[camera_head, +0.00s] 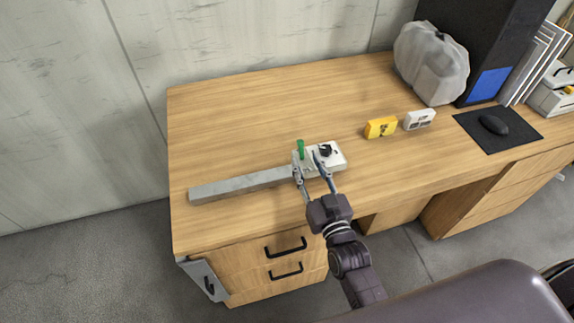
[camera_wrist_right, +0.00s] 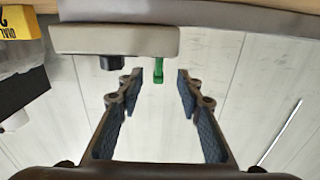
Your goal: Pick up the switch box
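The switch box, a small white box (camera_head: 331,158) with a black knob on top and a green lever (camera_head: 301,148), sits on the wooden desk. It also shows in the wrist view (camera_wrist_right: 110,40), where the picture looks upside down. My right gripper (camera_head: 309,168) is at the box's near side, its fingers spread apart with nothing held. In the wrist view the green lever (camera_wrist_right: 158,70) appears between the two fingertips. I cannot tell whether the fingers touch the box. My left gripper is not in view.
A long grey bar (camera_head: 240,185) lies left of the box, its end close to it. A yellow item (camera_head: 381,127) and a small white box (camera_head: 420,119) stand to the right. Behind are a bagged object (camera_head: 430,65) and a mouse mat (camera_head: 515,133). The desk's back left is clear.

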